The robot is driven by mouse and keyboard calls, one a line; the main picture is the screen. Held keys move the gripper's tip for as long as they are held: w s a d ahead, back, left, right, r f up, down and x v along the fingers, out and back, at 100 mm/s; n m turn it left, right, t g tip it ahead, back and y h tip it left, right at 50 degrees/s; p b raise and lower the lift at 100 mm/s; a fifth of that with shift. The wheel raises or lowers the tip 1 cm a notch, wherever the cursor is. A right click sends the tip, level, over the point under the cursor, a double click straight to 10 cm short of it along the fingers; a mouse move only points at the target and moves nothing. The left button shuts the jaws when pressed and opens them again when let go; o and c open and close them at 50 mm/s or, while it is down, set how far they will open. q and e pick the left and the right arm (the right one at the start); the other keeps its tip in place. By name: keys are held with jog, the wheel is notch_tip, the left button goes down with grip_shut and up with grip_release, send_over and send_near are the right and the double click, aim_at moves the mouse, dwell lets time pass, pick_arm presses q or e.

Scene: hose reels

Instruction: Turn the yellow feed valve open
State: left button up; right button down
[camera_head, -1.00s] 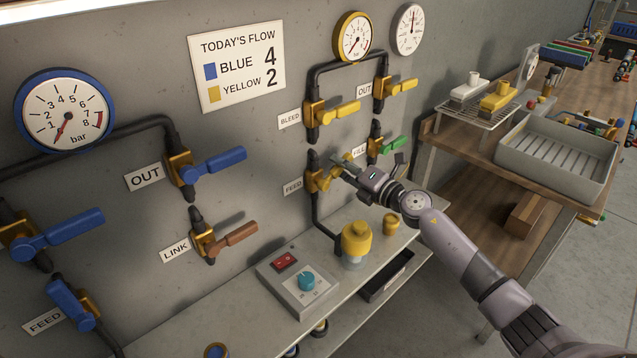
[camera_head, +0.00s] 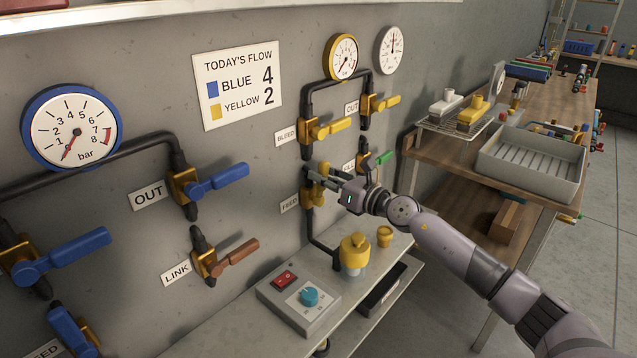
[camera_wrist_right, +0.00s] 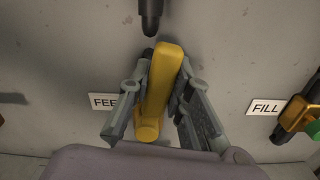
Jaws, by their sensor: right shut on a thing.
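The yellow feed valve (camera_head: 310,197) is on the wall pipe beside a FEED label (camera_head: 290,203). My right gripper (camera_head: 318,176) is shut on its yellow handle. In the right wrist view, the handle (camera_wrist_right: 160,85) lies between the two fingers of the gripper (camera_wrist_right: 160,95). It runs nearly upright, tilted slightly, with its upper end close to the dark pipe (camera_wrist_right: 150,15). In the head view, the fingers hide most of the handle. My left gripper is not in view.
Close by are the yellow bleed valve (camera_head: 328,129), the yellow out valve (camera_head: 382,104) and the green-handled fill valve (camera_head: 380,158). A yellow-capped jar (camera_head: 354,252) and a switch box (camera_head: 300,300) stand on the shelf below. The yellow-rimmed gauge (camera_head: 341,57) is above.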

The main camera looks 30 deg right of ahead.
jog(key=shift+s+a+n, duration=0.1)
jog(key=shift+a+n, duration=0.15)
jog(key=shift+n, duration=0.05)
jog(key=shift+a, duration=0.1)
jog(key=shift+s+a+n, duration=0.15)
jog(key=shift+a+n, duration=0.1)
jog(key=shift+n, duration=0.45)
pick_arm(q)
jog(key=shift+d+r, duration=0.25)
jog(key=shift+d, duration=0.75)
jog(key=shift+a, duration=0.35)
pick_arm(e)
jog(key=c, duration=1.4)
grip_release()
jog(key=shift+c, duration=0.2)
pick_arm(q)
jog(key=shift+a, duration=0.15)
pick_arm(e)
jog(key=v, duration=1.2)
